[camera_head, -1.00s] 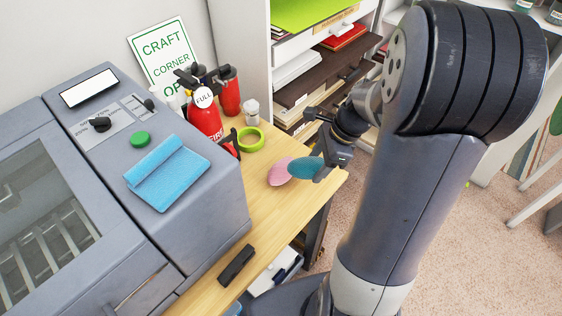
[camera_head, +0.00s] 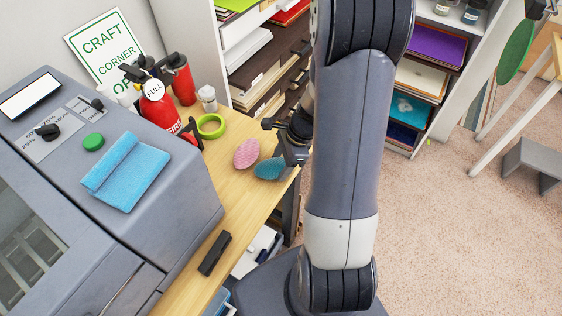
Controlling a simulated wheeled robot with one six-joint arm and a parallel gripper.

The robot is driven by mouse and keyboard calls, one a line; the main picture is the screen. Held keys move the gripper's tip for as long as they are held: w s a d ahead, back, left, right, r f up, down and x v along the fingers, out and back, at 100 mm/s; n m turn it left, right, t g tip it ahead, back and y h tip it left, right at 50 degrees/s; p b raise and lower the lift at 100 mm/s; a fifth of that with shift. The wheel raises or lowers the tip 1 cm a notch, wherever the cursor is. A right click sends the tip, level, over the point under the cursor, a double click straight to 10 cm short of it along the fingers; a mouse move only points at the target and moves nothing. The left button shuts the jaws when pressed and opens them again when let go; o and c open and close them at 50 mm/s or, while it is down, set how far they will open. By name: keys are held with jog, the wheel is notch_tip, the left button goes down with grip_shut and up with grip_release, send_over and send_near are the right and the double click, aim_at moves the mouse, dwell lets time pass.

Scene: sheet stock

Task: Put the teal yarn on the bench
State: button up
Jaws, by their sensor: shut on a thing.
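The teal yarn (camera_head: 270,168) is a rounded teal ball at the right edge of the wooden bench (camera_head: 238,186). My gripper (camera_head: 286,163) is shut on it from the right. In the picture the yarn overlaps the bench top; I cannot tell whether it touches the wood or hangs just above it. A pink yarn ball (camera_head: 246,153) lies on the bench just to its upper left. My own arm hides what is behind it to the right of the gripper.
A grey machine with a blue cloth (camera_head: 126,172) fills the left of the bench. A fire extinguisher (camera_head: 160,106), a green tape ring (camera_head: 211,126) and a black stapler-like object (camera_head: 215,253) are also on the bench. Bare wood lies between the pink ball and the black object. Shelves stand behind.

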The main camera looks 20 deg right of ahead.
jog(key=shift+f, duration=0.2)
jog(key=o, duration=1)
jog(key=shift+r, duration=0.1)
jog(key=v, duration=1.2)
jog(key=shift+r+b, duration=0.15)
jog(key=shift+b, duration=0.15)
